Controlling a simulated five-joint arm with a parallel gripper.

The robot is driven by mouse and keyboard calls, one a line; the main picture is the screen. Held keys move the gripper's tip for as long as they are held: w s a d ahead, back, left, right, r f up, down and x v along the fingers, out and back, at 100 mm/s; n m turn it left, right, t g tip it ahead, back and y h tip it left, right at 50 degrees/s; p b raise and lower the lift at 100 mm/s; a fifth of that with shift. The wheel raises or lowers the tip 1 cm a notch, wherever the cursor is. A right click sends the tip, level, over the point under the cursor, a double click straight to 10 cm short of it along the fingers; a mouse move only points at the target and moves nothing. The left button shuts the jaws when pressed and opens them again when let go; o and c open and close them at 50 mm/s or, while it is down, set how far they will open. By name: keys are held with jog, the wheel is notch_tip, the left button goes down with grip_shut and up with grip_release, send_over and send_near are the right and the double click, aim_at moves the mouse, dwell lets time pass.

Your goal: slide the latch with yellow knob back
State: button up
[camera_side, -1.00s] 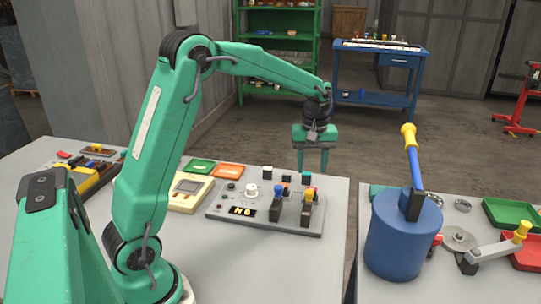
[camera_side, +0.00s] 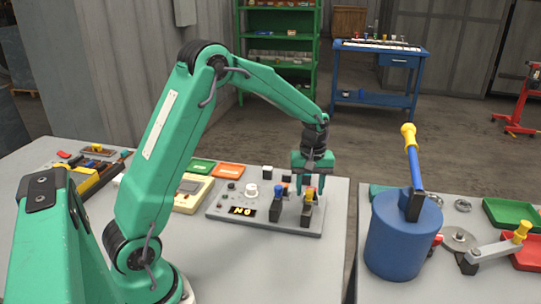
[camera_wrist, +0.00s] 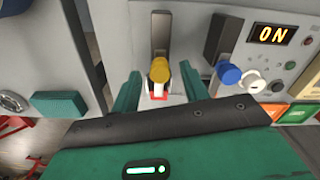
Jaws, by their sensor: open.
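The latch with the yellow knob (camera_side: 309,195) stands on the right part of the grey control panel (camera_side: 225,207). In the wrist view the yellow knob (camera_wrist: 160,70) sits at the end of its latch, with a white and red part just below it. My gripper (camera_wrist: 160,88) is open, with one green finger on each side of the yellow knob and a visible gap to each. In the side view my gripper (camera_side: 309,180) is low over the latch, and its fingertips are partly hidden by the latches.
A latch with a blue knob (camera_wrist: 229,74) stands close to the right of my fingers in the wrist view. The panel carries a lit display (camera_wrist: 271,34) and a white dial (camera_side: 251,190). A blue drum (camera_side: 400,240) stands on the separate right table.

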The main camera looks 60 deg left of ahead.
jog(key=shift+f, duration=0.1)
grip_shut()
jog(key=shift+s+d, duration=1.45)
grip_release()
